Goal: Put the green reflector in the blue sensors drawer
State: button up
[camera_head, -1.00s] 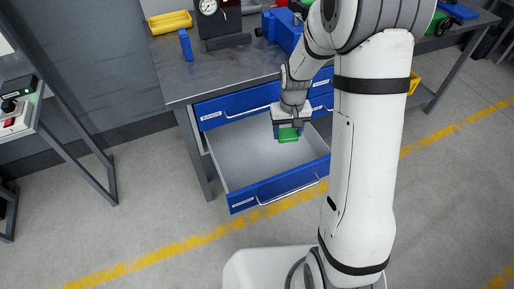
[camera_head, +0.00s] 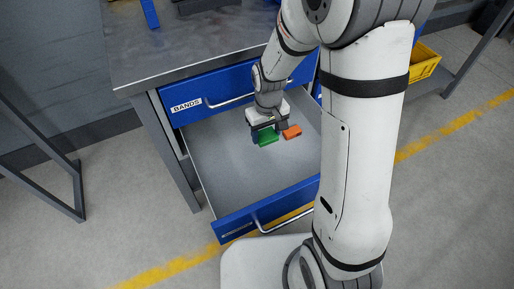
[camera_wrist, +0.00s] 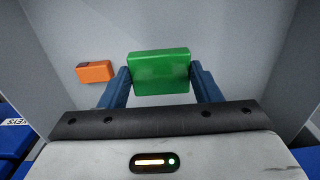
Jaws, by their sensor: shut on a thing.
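The green reflector (camera_head: 267,137) is a small green block. It also shows in the wrist view (camera_wrist: 160,72), between the two blue fingers of my gripper (camera_wrist: 163,80). My gripper (camera_head: 266,134) is shut on it, inside the outline of the open blue drawer (camera_head: 268,207). The drawer has a grey interior and a bar handle on its blue front. Its front label is too small to read. I cannot tell whether the reflector touches the drawer floor.
An orange block (camera_head: 292,132) lies in the drawer near the reflector; it also shows in the wrist view (camera_wrist: 95,71). A shut blue drawer labelled BANDS (camera_head: 187,105) is above, under the grey worktop (camera_head: 190,50). A yellow bin (camera_head: 424,64) is at right.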

aim_at(264, 157)
notch_tip(264, 157, down, 9)
jog(key=shift+s+a+f+b, duration=0.15)
jog(key=shift+b, duration=1.1)
jog(key=shift+f, duration=0.15)
jog(key=o, duration=1)
